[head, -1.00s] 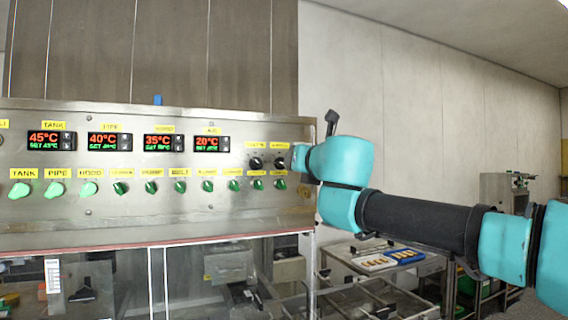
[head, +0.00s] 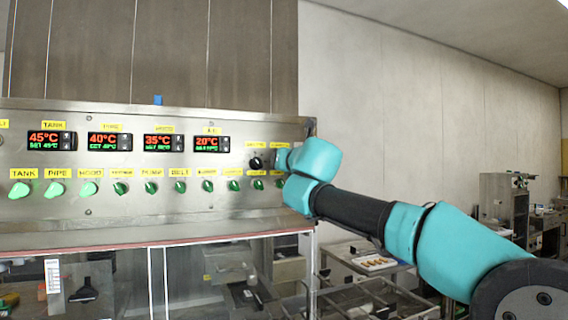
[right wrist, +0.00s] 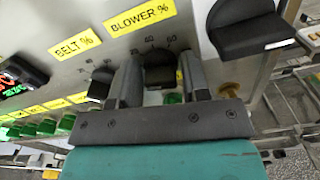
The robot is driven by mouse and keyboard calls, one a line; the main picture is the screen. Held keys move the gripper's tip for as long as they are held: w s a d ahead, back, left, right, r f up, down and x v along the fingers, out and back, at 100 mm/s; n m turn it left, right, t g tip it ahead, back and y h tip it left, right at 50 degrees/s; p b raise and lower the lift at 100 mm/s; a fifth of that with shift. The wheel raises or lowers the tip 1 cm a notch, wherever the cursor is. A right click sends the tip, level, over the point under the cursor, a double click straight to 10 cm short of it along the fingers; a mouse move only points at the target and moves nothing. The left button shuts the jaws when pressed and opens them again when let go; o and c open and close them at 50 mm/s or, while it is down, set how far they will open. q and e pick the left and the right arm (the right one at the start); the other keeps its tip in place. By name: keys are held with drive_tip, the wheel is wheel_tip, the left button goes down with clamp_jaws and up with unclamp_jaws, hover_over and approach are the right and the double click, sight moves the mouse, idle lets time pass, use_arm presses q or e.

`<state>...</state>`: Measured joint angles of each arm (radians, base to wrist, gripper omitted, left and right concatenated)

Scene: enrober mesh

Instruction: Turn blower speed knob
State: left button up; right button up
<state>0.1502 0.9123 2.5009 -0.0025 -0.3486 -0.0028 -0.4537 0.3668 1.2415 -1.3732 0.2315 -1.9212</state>
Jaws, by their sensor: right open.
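The control panel (head: 150,215) stands at the left in the head view. In the right wrist view the black blower speed knob (right wrist: 158,74) sits below the yellow "BLOWER %" label (right wrist: 140,18). My right gripper (right wrist: 162,70) is open, with one finger on each side of this knob. I cannot tell whether the fingers touch it. In the head view my right gripper (head: 282,160) covers the blower knob. The black belt knob (head: 256,163) is just to its left; it also shows in the right wrist view (right wrist: 100,84). My left gripper is not in view.
Green knobs (head: 150,188) line the panel below several temperature displays (head: 103,141). A large black handle-like part (right wrist: 240,28) is close to the right finger in the right wrist view. A table with a tray (head: 374,262) stands behind my right arm.

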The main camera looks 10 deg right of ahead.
drive_tip(key=shift+c, duration=0.4)
drive_tip(key=c, duration=0.5)
drive_tip(key=shift+o, duration=0.2)
drive_tip(key=shift+m, duration=0.4)
drive_tip(key=m, duration=0.5)
drive_tip(key=shift+d, duration=0.1)
drive_tip(key=m, duration=0.6)
drive_tip(key=shift+d+f, duration=0.1)
drive_tip(key=m, duration=0.6)
drive_tip(key=shift+f+m, duration=0.15)
drive_tip(key=shift+m, duration=0.25)
drive_tip(key=m, duration=0.5)
drive_tip(key=shift+f, duration=0.1)
